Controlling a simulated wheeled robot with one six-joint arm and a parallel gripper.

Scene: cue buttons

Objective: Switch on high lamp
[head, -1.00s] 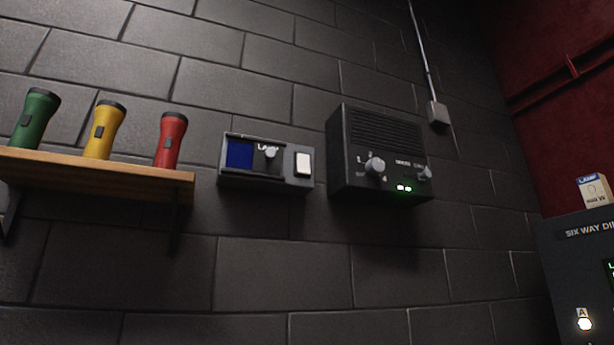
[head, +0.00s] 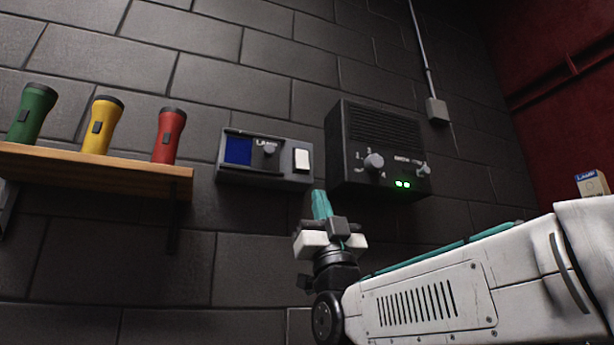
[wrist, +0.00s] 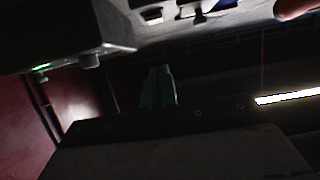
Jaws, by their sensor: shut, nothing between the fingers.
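A grey wall box marked LAMP (head: 235,178) hangs on the dark block wall in the head view. My gripper (head: 321,204) points up, just below and right of this box in the picture. Its teal fingers are together with nothing between them, and they also show in the wrist view (wrist: 158,86). I see no contact with the box. Whether the lamp is on I cannot tell.
A black speaker box (head: 345,150) with knobs and green lights hangs right of the lamp box. It also shows in the wrist view (wrist: 60,38). A wooden shelf (head: 95,172) holds green, yellow and red torches at left. A small lamp carton (head: 591,184) stands far right.

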